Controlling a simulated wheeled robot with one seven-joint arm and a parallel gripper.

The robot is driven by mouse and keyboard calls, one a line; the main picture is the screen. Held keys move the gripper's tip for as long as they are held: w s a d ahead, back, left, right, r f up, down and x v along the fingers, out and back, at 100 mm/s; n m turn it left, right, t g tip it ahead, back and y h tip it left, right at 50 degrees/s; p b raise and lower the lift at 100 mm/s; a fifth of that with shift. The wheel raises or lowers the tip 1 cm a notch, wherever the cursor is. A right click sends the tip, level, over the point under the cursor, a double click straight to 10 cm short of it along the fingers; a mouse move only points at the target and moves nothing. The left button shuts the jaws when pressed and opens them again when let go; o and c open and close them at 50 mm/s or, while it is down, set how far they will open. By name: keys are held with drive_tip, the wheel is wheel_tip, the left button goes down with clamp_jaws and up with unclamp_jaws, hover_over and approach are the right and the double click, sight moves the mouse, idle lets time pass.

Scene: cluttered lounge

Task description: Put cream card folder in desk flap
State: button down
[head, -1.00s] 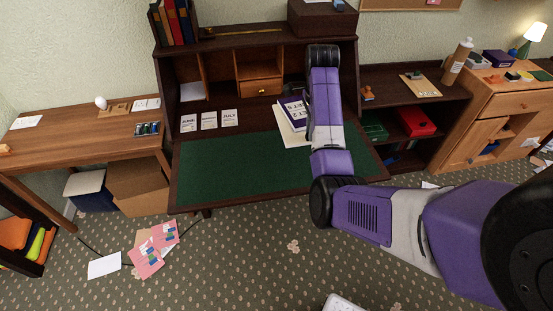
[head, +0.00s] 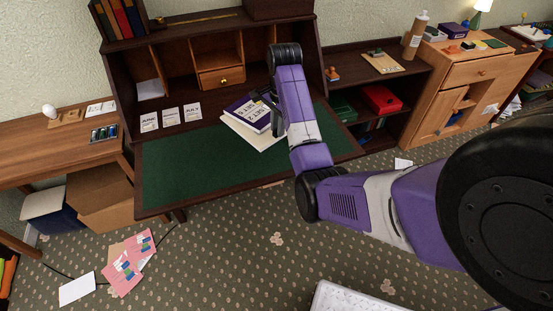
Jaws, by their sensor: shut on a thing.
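The cream card folder (head: 258,143) is at the right part of the open desk flap (head: 195,175). It shows as a pale sheet edge below a purple booklet (head: 246,113) with white lettering, which covers much of it. My gripper (head: 270,100) is at the right edge of this pair, shut on the cream card folder. The arm hides part of the fingers and the far edge of the folder. Whether the folder touches the flap or is a little above it, I cannot tell.
Several white cards (head: 170,117) stand along the back left of the flap. Behind them are cubbyholes and a small drawer (head: 221,77). The green left and front part of the flap is clear. Pink papers (head: 128,262) lie on the carpet.

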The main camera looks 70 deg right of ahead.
wheel_tip(320, 180, down, 13)
drive_tip(key=shift+r+p, duration=0.2)
drive_tip(key=shift+p, duration=0.15)
drive_tip(key=c, duration=1.3)
unclamp_jaws()
drive_tip(key=shift+c, duration=0.2)
drive_tip(key=shift+r, duration=0.1)
